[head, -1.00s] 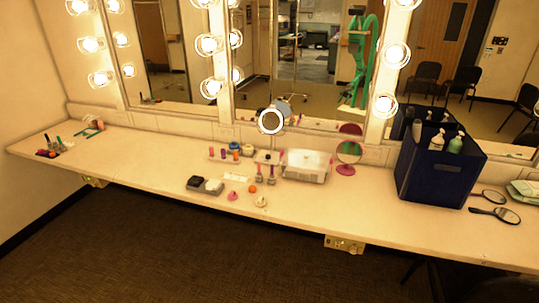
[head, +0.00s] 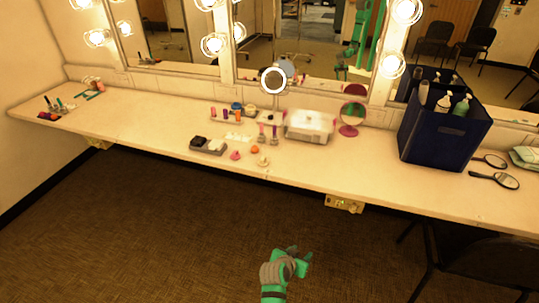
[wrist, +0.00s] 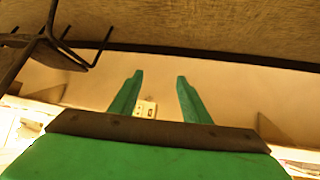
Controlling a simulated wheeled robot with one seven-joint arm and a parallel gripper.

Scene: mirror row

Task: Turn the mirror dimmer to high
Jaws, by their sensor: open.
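A small pale panel (head: 344,204), which looks like the dimmer box, sits under the counter's front edge, right of the middle in the head view. Its knob or slider setting is too small to read. A pale panel (wrist: 146,109) also shows in the wrist view, beyond and between the fingers, nearer the left one. My green gripper (head: 300,255) is low in the head view, in front of the counter and apart from the panel, down and left of it in the picture. In the wrist view my gripper (wrist: 159,76) is open, with nothing between its fingers.
A second similar panel (head: 98,143) is under the counter at far left. A dark chair (head: 470,250) stands at lower right; dark metal bars (wrist: 50,40) show in the wrist view. The counter (head: 150,125) carries makeup items and a blue bin (head: 440,143). Open carpet lies in front.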

